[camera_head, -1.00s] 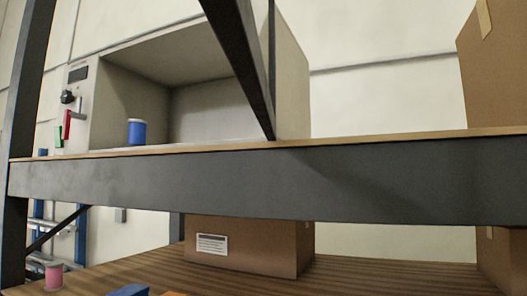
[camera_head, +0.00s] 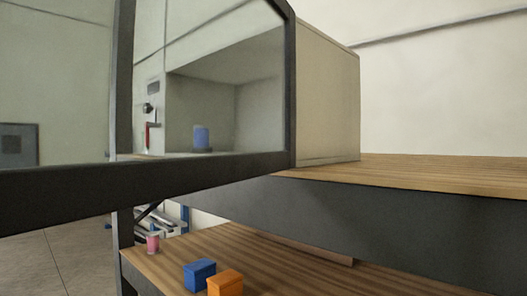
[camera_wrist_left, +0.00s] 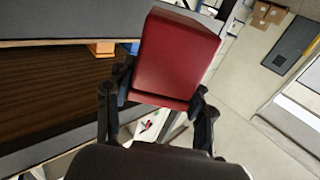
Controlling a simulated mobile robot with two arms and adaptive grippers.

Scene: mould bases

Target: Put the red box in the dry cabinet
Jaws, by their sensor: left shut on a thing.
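In the left wrist view my left gripper (camera_wrist_left: 162,92) is shut on the red box (camera_wrist_left: 176,56), with one finger on each side of it. The box is off the floor, beside a shelf edge. Neither shows in the head view. In the head view the dry cabinet (camera_head: 332,95) stands on the upper shelf. Its dark-framed glass door (camera_head: 230,166) is swung out towards me, and I look through the pane into the cabinet. A blue jar (camera_head: 201,138) stands inside. My right gripper is in no view.
The upper shelf (camera_head: 430,172) is bare right of the cabinet. The lower shelf holds a blue box (camera_head: 199,274), an orange box (camera_head: 225,283) and a pink spool (camera_head: 153,243). A dark post (camera_head: 126,225) stands at the left.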

